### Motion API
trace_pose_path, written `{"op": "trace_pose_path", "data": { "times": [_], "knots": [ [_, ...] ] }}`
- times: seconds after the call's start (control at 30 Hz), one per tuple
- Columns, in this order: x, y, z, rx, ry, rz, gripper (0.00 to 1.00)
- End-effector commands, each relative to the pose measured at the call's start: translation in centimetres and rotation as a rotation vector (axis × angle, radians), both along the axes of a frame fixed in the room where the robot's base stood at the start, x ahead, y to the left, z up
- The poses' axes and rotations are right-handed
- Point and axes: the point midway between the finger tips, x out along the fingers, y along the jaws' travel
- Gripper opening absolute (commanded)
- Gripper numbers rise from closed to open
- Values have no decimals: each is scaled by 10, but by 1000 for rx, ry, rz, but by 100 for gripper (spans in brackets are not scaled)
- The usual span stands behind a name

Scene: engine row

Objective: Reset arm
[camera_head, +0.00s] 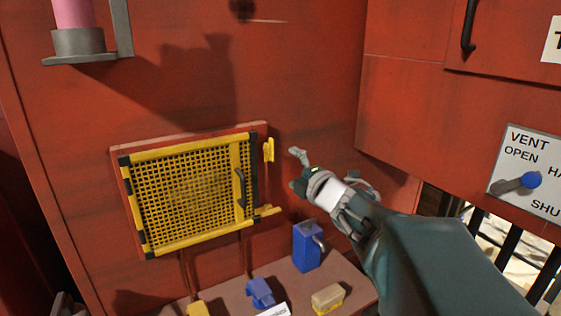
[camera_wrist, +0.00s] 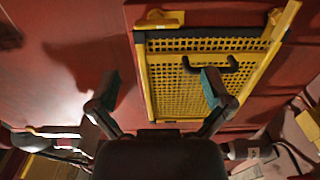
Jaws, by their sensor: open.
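My gripper (camera_head: 298,170) is in front of the red wall, to the right of a yellow mesh panel. In the wrist view my gripper (camera_wrist: 160,90) has its two fingers spread wide apart with nothing between them. The yellow mesh panel (camera_head: 190,190) lies flat against the wall with a dark handle (camera_head: 240,188) on its right side. The wrist view also shows the mesh panel (camera_wrist: 180,90) and its handle (camera_wrist: 210,66), beyond the right finger. My gripper is apart from the handle in the head view.
Below is a ledge (camera_head: 290,280) with a blue container (camera_head: 307,248), a smaller blue item (camera_head: 260,292) and a tan-and-yellow block (camera_head: 328,298). A vent plate with a blue-knobbed lever (camera_head: 530,180) is at right. A pink cylinder (camera_head: 73,14) sits in a grey bracket upper left.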

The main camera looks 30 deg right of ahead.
Motion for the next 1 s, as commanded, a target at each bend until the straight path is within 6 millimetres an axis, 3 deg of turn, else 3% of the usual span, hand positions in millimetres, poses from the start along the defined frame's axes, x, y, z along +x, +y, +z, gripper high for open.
{"op": "trace_pose_path", "data": {
  "times": [0.67, 0.83, 1.0],
  "knots": [
    [-7, 3, 1, 44, 10, -35, 100],
    [-22, 15, -2, 269, 68, -200, 100],
    [-53, 33, -24, 570, 170, -379, 100]
  ]
}}
